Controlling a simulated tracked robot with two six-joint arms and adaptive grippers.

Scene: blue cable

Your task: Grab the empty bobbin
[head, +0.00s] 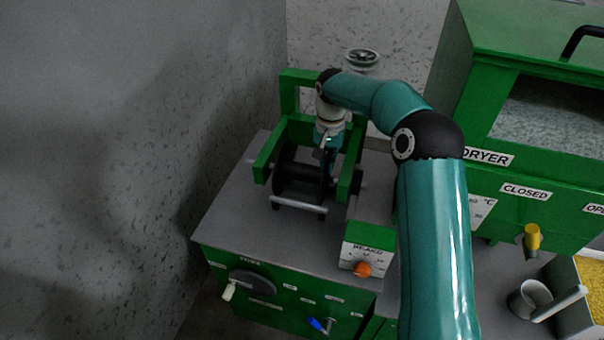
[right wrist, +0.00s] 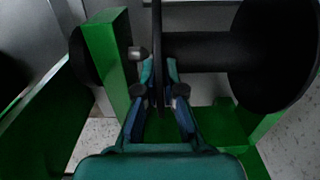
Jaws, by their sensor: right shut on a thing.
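The black empty bobbin (head: 297,182) sits between the green side arms of the winder frame on the grey-topped machine. In the right wrist view its core (right wrist: 195,50) and one large round flange (right wrist: 275,55) show, with no cable on the core. My right gripper (head: 328,160) reaches down over the bobbin's right end. In the right wrist view my right gripper (right wrist: 159,85) is shut on the thin rim of the other flange, seen edge-on between the fingers. The fingertips are partly hidden. My left gripper is not in view.
The green winder frame (head: 264,160) stands close on both sides of the bobbin. A metal bar (head: 298,205) lies in front of it. An orange knob (head: 362,269) is on the control box. The green dryer (head: 480,110) stands at right, and a wall at left.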

